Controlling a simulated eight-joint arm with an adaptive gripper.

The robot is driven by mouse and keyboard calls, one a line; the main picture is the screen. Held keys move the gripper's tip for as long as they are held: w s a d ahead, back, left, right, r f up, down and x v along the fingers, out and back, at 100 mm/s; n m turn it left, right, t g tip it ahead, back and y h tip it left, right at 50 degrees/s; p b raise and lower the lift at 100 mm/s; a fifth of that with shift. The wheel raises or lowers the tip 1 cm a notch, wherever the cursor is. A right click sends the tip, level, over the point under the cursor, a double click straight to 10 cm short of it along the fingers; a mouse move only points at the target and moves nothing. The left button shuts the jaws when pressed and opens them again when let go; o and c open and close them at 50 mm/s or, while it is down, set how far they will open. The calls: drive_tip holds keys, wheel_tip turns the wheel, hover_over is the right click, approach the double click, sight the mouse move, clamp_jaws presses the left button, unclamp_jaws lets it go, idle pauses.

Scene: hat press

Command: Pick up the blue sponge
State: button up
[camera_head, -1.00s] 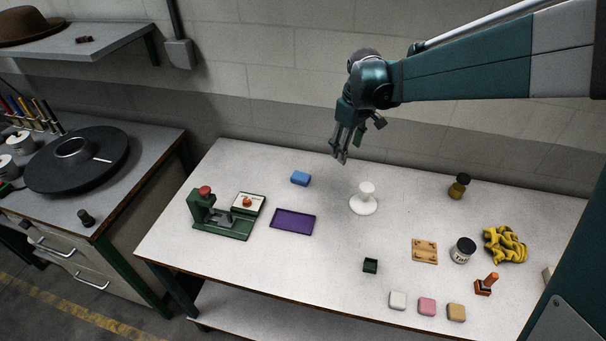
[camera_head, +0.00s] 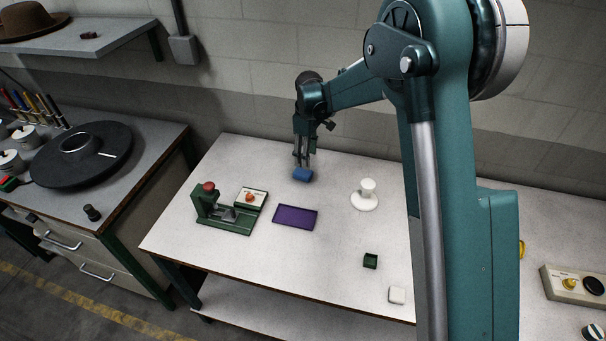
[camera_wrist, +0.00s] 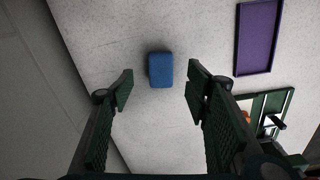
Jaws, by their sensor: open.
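The blue sponge (camera_head: 302,175) lies on the white tabletop, towards its back edge. In the wrist view the sponge (camera_wrist: 160,69) shows whole, a little beyond the fingertips and between their lines. My gripper (camera_head: 304,162) points down over the sponge, and its fingertips overlap the sponge's upper edge in the head view. In the wrist view my gripper (camera_wrist: 158,90) has its two fingers wide apart with nothing between them. I cannot tell the exact height of the fingertips above the table.
A purple tray (camera_head: 295,216) and a green press (camera_head: 225,212) stand in front of the sponge. A white stand (camera_head: 365,196) is to the right. A small green box (camera_head: 370,261) and a white block (camera_head: 397,295) lie nearer the front. My arm hides the table's right part.

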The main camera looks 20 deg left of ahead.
sight(303, 171)
drive_tip(key=shift+w+a+f+n, duration=0.1)
drive_tip(key=shift+a+f+n, duration=0.2)
drive_tip(key=shift+a+f, duration=0.6)
drive_tip(key=shift+f, duration=0.15)
drive_tip(key=shift+f, duration=1.2)
drive_tip(key=shift+f, duration=0.1)
drive_tip(key=shift+f, duration=2.5)
drive_tip(key=shift+c, duration=0.5)
drive_tip(key=c, duration=0.6)
